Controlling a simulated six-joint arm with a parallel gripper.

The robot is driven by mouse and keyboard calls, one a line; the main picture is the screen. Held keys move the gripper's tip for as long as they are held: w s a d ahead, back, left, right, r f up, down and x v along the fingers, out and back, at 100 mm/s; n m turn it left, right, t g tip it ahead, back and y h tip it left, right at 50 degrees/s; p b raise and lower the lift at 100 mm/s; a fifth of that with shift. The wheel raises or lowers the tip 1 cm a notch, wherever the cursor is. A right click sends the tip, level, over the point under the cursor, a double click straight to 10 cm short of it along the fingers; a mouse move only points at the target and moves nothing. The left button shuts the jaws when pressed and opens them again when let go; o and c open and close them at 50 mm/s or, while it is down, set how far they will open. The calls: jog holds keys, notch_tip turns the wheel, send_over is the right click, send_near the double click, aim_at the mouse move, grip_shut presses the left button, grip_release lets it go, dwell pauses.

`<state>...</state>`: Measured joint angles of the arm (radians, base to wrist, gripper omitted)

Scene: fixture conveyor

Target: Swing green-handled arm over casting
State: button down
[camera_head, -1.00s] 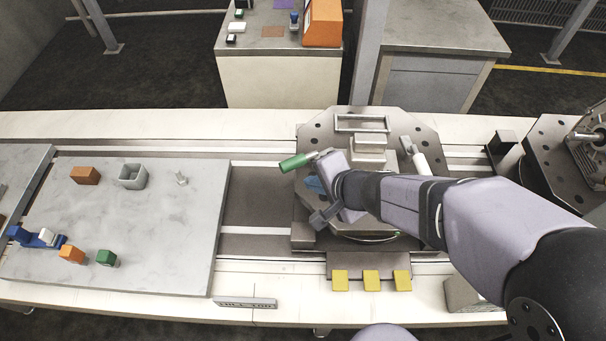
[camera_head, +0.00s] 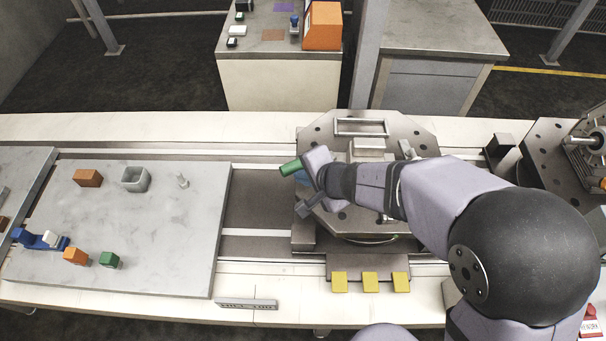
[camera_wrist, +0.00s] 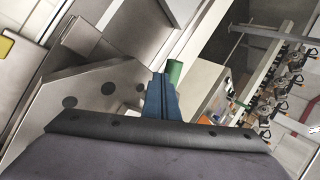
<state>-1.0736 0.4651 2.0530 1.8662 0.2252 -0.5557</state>
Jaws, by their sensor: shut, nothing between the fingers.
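The green handle (camera_head: 290,168) juts out to the left over the left edge of the fixture plate (camera_head: 412,128). The rest of its arm is hidden behind my wrist. The grey casting (camera_head: 368,144) appears to be the block at the middle of the plate, mostly covered by my arm. My gripper (camera_head: 302,178) is beside the handle, its blue fingers only partly visible. In the wrist view my blue fingers (camera_wrist: 160,92) are shut and empty. The green handle (camera_wrist: 175,72) shows just beyond their tips; I cannot tell whether they touch.
A grey slab (camera_head: 150,255) on the left bears orange blocks (camera_head: 88,177), a grey open box (camera_head: 134,179), a green block (camera_head: 109,259) and a blue item (camera_head: 38,240). Yellow pads (camera_head: 370,282) line the fixture's front. Another fixture (camera_head: 548,150) stands right.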

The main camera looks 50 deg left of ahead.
aim_at(286, 167)
jog(key=shift+s+a+f+m+t+b, duration=0.25)
jog(key=shift+a+m+t+b, duration=0.2)
jog(key=shift+b, duration=0.65)
jog(key=shift+s+a+r+m+t+h+b, duration=0.1)
jog(key=shift+a+r+m+t+h+b, duration=0.1)
jog(key=shift+a+m+t, duration=0.25)
jog(key=shift+s+a+r+m+t+h+b, duration=0.15)
jog(key=shift+a+m, duration=0.15)
jog(key=shift+m, duration=0.3)
jog(key=a+m+t+p, duration=0.1)
jog(key=a+m+h+p, duration=0.1)
jog(key=shift+w+r+m+t+p, duration=0.15)
jog(key=shift+m+t+p, duration=0.15)
jog(key=shift+m+t, duration=0.1)
jog(key=shift+w+a+m+h+p, duration=0.1)
jog(key=shift+a+m+h+p, duration=0.15)
jog(key=shift+a+m+p, duration=0.35)
jog(key=shift+m+t+p, duration=0.3)
jog(key=shift+t+p, duration=0.05)
jog(key=shift+p, duration=0.15)
jog(key=shift+w+f, duration=0.1)
jog(key=shift+f, duration=0.1)
